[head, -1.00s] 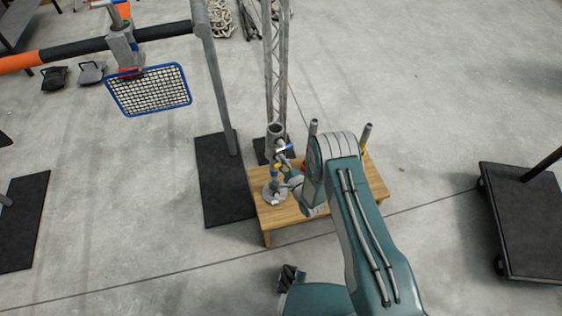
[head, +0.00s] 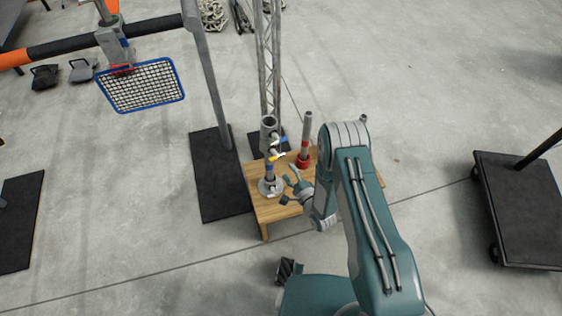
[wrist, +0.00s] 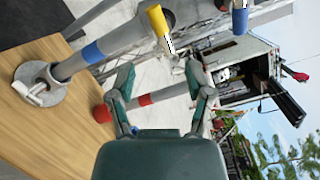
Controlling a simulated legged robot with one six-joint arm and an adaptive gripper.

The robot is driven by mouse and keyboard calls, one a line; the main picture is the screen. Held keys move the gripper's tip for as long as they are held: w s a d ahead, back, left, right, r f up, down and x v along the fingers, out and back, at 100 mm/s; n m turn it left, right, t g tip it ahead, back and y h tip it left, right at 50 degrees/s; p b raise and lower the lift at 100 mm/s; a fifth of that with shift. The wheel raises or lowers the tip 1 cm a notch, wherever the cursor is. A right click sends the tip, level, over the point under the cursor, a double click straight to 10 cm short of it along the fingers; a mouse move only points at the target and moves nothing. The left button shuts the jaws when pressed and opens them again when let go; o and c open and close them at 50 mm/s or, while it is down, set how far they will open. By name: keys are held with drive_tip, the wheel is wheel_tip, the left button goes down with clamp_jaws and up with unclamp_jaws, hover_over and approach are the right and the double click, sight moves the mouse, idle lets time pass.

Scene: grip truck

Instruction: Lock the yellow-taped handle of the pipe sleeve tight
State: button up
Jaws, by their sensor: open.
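The pipe sleeve (head: 269,168) stands upright on a round metal base on the wooden table. Its yellow-taped handle (head: 277,157) sticks out to the right in the head view, below a blue-taped handle (head: 278,140). In the wrist view, the yellow-taped handle (wrist: 158,20) shows at the top, and the blue-taped handle (wrist: 240,18) to its right. My gripper (head: 292,187) is right of the sleeve and lower than the yellow handle in the head view. In the wrist view my gripper (wrist: 160,78) has its fingers apart, with nothing between them touching either finger visibly.
A pipe with red bands (head: 305,140) stands on the wooden table (head: 262,215) behind my gripper. A lattice truss (head: 269,60) rises behind the table. A grey post on a black mat (head: 220,195) stands left. A black cart (head: 520,215) is at right. Open floor lies between.

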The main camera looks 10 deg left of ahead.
sight(277, 155)
drive_tip(key=shift+v, duration=1.9)
drive_tip(key=o, duration=0.5)
drive_tip(key=w+a+n, duration=0.2)
drive_tip(key=a+n, duration=0.1)
drive_tip(key=n, duration=0.4)
drive_tip(key=w+a+n, duration=0.2)
drive_tip(key=w+n, duration=0.1)
drive_tip(key=n, duration=0.4)
drive_tip(key=w+a+n, duration=0.2)
drive_tip(key=a+n, duration=0.1)
drive_tip(key=n, duration=0.4)
drive_tip(key=shift+w+a+r+n, duration=0.15)
drive_tip(key=shift+w+a+n, duration=0.15)
drive_tip(key=shift+w+a, duration=0.05)
drive_tip(key=shift+c, duration=0.4)
drive_tip(key=c, duration=0.8)
